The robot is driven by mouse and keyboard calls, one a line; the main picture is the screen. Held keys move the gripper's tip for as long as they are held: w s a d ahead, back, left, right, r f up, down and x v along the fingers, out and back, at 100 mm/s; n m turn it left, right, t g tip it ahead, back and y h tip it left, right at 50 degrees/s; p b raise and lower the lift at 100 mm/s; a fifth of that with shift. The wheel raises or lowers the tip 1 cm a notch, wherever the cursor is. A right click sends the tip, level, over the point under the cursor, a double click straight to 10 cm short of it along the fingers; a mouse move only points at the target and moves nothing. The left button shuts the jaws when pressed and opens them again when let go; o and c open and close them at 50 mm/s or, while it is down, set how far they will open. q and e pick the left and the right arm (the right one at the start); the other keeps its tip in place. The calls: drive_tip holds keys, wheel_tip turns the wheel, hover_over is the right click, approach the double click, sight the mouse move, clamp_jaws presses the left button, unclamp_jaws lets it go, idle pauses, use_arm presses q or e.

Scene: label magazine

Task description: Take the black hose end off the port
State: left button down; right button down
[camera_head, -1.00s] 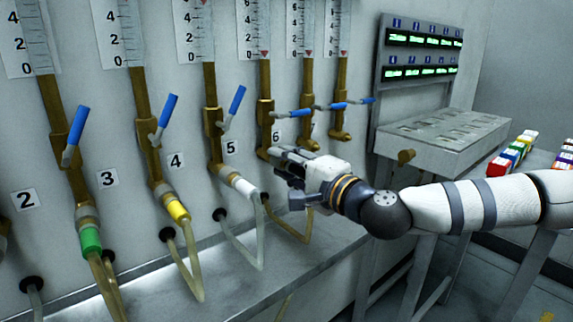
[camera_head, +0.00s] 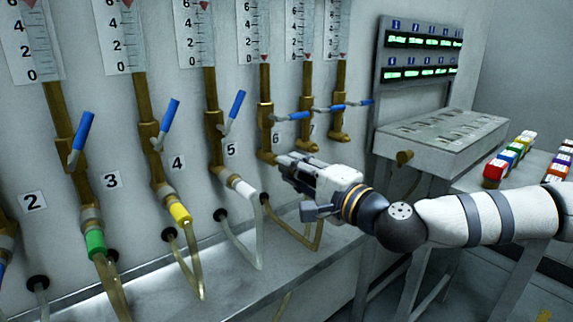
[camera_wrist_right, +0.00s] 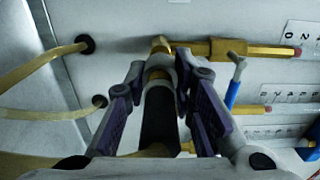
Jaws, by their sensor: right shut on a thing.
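The black hose end (camera_wrist_right: 158,120) lies between the fingers of my right gripper (camera_wrist_right: 158,78) in the right wrist view. A grey and brass collar shows at its far end, close to the brass port elbow (camera_wrist_right: 160,45). I cannot tell whether the hose end is still seated on the port. In the head view my right gripper (camera_head: 284,167) is just right of the brass elbow (camera_head: 268,157) below label 6, and hides the black hose end. A tan hose (camera_head: 300,236) hangs below the gripper. My left gripper is not in view.
To the left, hoses with white (camera_head: 242,188), yellow (camera_head: 180,214) and green (camera_head: 95,243) ends sit on other ports. Blue valve handles (camera_head: 293,116) jut out above the gripper. A grey console (camera_head: 440,135) stands right. Coloured blocks (camera_head: 495,170) sit on the far-right table.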

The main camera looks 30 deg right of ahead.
sight(306, 176)
drive_tip(key=shift+s+d+p, duration=0.15)
drive_tip(key=shift+s+p, duration=0.4)
drive_tip(key=shift+s, duration=1)
